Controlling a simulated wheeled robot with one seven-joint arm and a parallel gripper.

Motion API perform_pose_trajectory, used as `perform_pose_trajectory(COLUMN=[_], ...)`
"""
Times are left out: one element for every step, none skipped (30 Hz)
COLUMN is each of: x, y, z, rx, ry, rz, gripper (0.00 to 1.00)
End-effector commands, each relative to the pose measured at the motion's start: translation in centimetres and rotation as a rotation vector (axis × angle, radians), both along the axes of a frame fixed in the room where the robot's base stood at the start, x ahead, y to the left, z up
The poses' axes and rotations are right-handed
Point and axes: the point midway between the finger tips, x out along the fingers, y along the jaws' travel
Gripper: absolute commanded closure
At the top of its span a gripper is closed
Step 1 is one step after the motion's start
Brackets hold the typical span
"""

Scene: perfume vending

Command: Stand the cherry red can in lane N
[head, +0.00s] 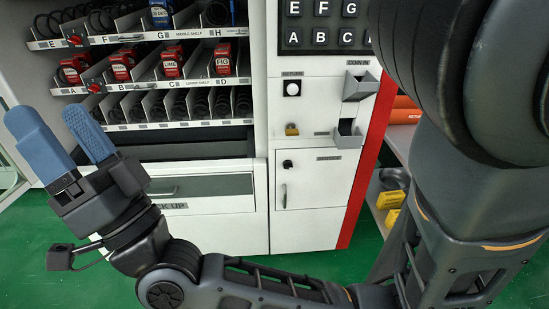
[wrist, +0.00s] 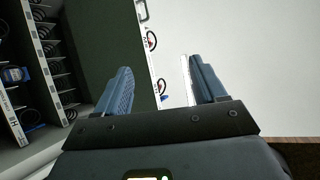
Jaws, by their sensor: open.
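My gripper (head: 47,114) is open and empty, its two blue fingers pointing up at the left, in front of the vending machine. I cannot make out a can marked cherry or a lane marked N. The middle shelf (head: 140,37) carries lanes E to H.
A blue item (head: 160,12) stands in the middle shelf. Below the shelves is a drawer-like pick-up panel (head: 190,187). The keypad (head: 322,24) and coin slot (head: 358,86) are at the right. A side rack holds yellow items (head: 390,200). Green floor lies in front.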

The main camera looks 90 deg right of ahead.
Motion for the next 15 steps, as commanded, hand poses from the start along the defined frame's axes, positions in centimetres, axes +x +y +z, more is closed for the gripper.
perform_pose_trajectory(x=[-0.8, -1.2, -1.8, -2.2, -2.8, -3.5, -4.0, -4.6, -5.5, -6.2, -6.9, -7.9, -8.7, -9.5, -10.6], y=[0.7, 1.1, 1.6, 2.0, 2.3, 2.8, 3.2, 3.5, 4.0, 4.3, 4.6, 5.1, 5.3, 5.6, 6.0], z=[-1.8, -2.7, -4.0, -5.0, -5.8, -7.1, -8.0, -8.9, -10.1, -11.0, -11.9, -13.0, -13.8, -14.6, -15.7], rx=[-0.027, -0.044, -0.067, -0.084, -0.101, -0.123, -0.139, -0.155, -0.176, -0.192, -0.208, -0.228, -0.243, -0.259, -0.279], ry=[0.080, 0.125, 0.185, 0.230, 0.274, 0.336, 0.382, 0.426, 0.486, 0.533, 0.578, 0.639, 0.685, 0.732, 0.793], rz=[0.008, 0.011, 0.017, 0.023, 0.027, 0.035, 0.042, 0.047, 0.055, 0.063, 0.069, 0.079, 0.086, 0.092, 0.103], gripper=[0.30, 0.30, 0.30, 0.30, 0.30, 0.30, 0.30, 0.30, 0.30, 0.30, 0.30, 0.30, 0.30, 0.30, 0.30])
